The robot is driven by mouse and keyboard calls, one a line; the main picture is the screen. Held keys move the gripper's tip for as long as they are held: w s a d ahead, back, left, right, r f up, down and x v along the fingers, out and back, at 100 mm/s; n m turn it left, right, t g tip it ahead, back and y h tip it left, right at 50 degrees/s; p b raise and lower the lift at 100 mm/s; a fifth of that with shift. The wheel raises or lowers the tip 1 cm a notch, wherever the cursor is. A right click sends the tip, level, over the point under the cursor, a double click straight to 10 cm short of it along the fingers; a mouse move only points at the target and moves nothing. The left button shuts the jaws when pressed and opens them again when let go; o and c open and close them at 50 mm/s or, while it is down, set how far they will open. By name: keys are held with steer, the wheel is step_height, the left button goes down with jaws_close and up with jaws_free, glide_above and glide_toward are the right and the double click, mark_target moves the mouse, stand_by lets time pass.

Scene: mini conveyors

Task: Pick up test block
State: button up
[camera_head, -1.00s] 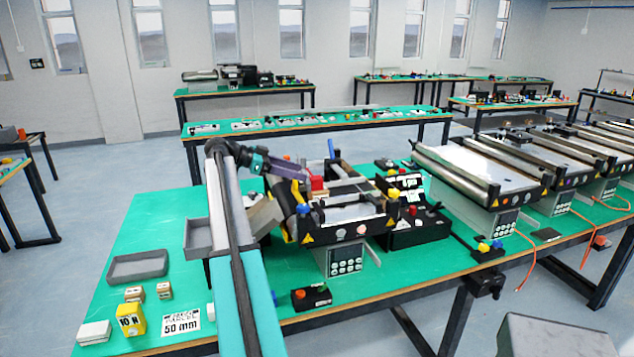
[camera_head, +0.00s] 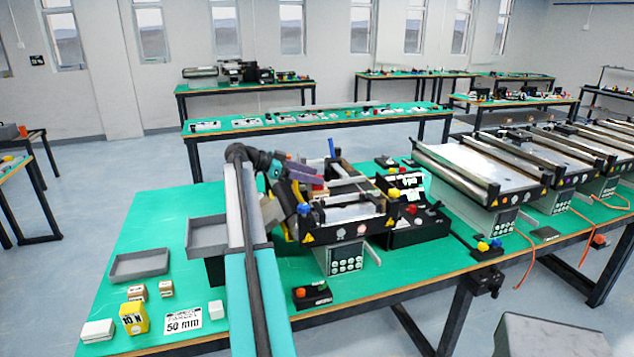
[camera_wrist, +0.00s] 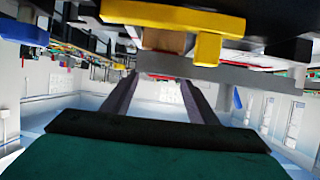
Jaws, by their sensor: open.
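My gripper (camera_wrist: 166,84) is open in the wrist view, with two dark fingers apart and no object visible between them. In the head view my arm reaches over the left end of the nearest mini conveyor (camera_head: 347,216), and the fingertips are hard to make out there. A tan block-like piece (camera_wrist: 164,41) shows beyond the fingers in the wrist view, beside a yellow part (camera_wrist: 207,48). I cannot tell whether it is the test block. A yellow block marked 10 N (camera_head: 134,318) stands at the table's front left.
Two grey trays (camera_head: 139,264) lie on the left of the green table, near small wooden blocks (camera_head: 166,288), white blocks (camera_head: 97,331) and a 50 mm card (camera_head: 183,320). A black box with an orange button (camera_head: 312,296) is in front. More conveyors (camera_head: 475,180) stand at right.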

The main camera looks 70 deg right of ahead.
steer(key=shift+s+d+f, duration=0.3)
steer(key=shift+s+d, duration=0.1)
steer(key=shift+s, duration=0.1)
steer(key=shift+c, duration=0.4)
steer(key=c, duration=1.1)
